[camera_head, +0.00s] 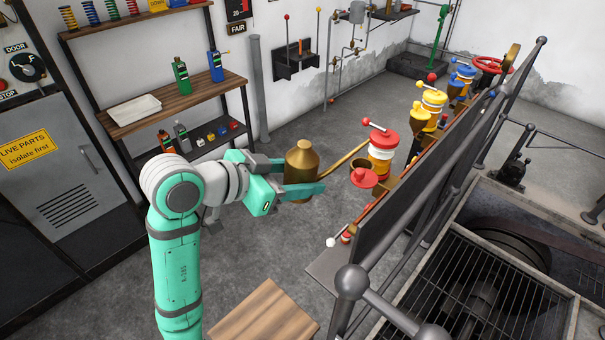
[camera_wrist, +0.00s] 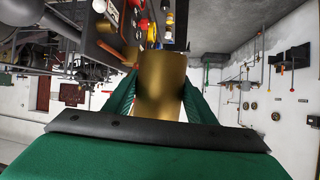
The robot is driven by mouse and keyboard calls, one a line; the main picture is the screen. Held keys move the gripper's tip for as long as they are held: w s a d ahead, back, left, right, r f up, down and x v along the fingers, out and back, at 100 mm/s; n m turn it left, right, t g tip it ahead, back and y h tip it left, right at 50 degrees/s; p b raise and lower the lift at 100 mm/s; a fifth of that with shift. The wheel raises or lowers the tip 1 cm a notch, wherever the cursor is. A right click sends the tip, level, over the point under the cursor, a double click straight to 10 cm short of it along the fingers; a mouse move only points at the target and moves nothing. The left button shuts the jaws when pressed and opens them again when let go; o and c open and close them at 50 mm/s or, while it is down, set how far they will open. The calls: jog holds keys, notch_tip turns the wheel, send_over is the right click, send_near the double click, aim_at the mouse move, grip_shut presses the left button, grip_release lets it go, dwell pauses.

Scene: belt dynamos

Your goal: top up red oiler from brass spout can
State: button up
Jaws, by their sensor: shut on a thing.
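A brass spout can (camera_head: 301,165) is held upright in my gripper (camera_head: 305,190), in the middle of the head view. Its long spout points right, its tip near the red oiler. The can also fills the middle of the wrist view (camera_wrist: 162,85), between the two green fingers. The red oiler (camera_head: 382,150) has a red top, a white and yellow body and a red-knobbed lever. A small brass cup stands at its left, and a red round lid (camera_head: 365,178) sits in front, apart from the cup's mouth. Whether the spout tip is over the cup is hard to tell.
Yellow (camera_head: 433,100) and blue (camera_head: 461,78) oilers stand farther along the row. A dark panel and grey railing (camera_head: 400,220) run along the right, beside a grated pit (camera_head: 490,285). A wooden shelf (camera_head: 180,100) with bottles stands behind at left. A wooden top (camera_head: 265,325) is at the bottom.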

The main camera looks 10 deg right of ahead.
aim_at(287, 171)
jog(key=shift+a+f+y, duration=0.1)
jog(key=shift+a+y, duration=0.6)
jog(key=shift+y, duration=0.1)
jog(key=shift+w+a+f, duration=0.1)
jog(key=shift+a+f, duration=0.05)
jog(key=shift+f, duration=0.8)
jog(key=shift+r+m+y, duration=0.3)
jog(key=shift+w, duration=0.1)
jog(key=shift+r, duration=0.1)
jog(key=shift+a+r+y, duration=0.15)
jog(key=shift+r+y, duration=0.15)
dwell(0.5)
jog(key=shift+a+r+m+g+y, duration=0.15)
jog(key=shift+r+y, duration=0.3)
jog(key=shift+r, duration=0.2)
jog(key=shift+a+r+m+g+y, duration=0.1)
jog(key=shift+r+m+g+y, duration=0.05)
jog(key=shift+r+y, duration=0.4)
dwell(3.7)
